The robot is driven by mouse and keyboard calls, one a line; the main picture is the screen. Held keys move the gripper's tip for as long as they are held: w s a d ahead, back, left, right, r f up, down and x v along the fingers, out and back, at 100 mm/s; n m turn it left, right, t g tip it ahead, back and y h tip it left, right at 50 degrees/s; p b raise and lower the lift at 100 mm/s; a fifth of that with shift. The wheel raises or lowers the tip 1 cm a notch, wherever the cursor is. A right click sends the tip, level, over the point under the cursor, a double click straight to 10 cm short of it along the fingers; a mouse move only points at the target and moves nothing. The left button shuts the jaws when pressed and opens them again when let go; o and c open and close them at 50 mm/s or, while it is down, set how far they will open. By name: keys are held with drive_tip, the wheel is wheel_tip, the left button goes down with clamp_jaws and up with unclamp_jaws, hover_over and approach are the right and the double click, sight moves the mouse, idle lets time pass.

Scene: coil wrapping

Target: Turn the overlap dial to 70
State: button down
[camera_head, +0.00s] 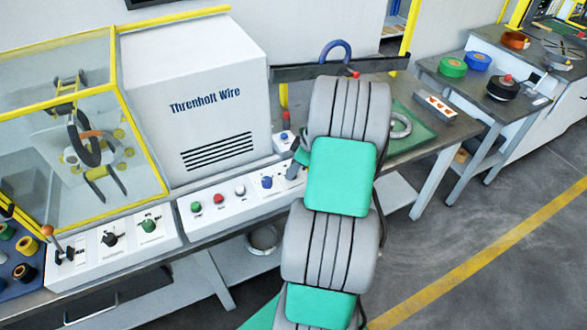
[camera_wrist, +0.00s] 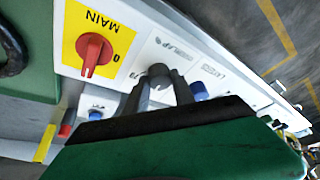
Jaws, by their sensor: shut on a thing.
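The overlap dial (camera_wrist: 158,70) is a small grey round knob on a white panel, beside printed lettering that reads roughly as "OVERLAP". My gripper (camera_wrist: 160,82) is shut on the dial, with one grey finger on either side of it in the wrist view. The fingers and palm hide part of the dial and its scale, so I cannot read its setting. In the head view my arm covers most of the gripper and this part of the panel.
A red main switch (camera_wrist: 95,50) on a yellow plate is on one side of the dial, and a blue knob (camera_wrist: 199,91) on the other. Green (camera_head: 196,207), red (camera_head: 218,199) and white (camera_head: 240,191) buttons line the panel. A white Threnholt Wire cabinet (camera_head: 190,95) stands behind.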

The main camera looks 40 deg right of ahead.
sight(294, 185)
drive_tip(key=shift+m+b, duration=0.3)
drive_tip(key=m+h+b, duration=0.1)
drive_tip(key=m, duration=0.1)
drive_tip(key=m+h+b, duration=0.1)
drive_tip(key=m, duration=0.2)
drive_tip(key=shift+a+f+t+b, duration=0.1)
drive_tip(key=shift+a+t+b, duration=0.1)
drive_tip(key=shift+t+b, duration=0.2)
drive_tip(key=m+h+b, duration=0.1)
drive_tip(key=m, duration=0.2)
drive_tip(key=m+h, duration=0.1)
drive_tip(key=m, duration=0.2)
drive_tip(key=shift+a+g+h+b, duration=0.15)
drive_tip(key=shift+g+h+b, duration=0.15)
drive_tip(key=shift+b, duration=0.05)
drive_tip(key=c, duration=1.1)
unclamp_jaws()
drive_tip(key=shift+m, duration=0.3)
drive_tip(key=shift+o, duration=0.2)
drive_tip(key=v, duration=0.8)
drive_tip(key=shift+b, duration=0.3)
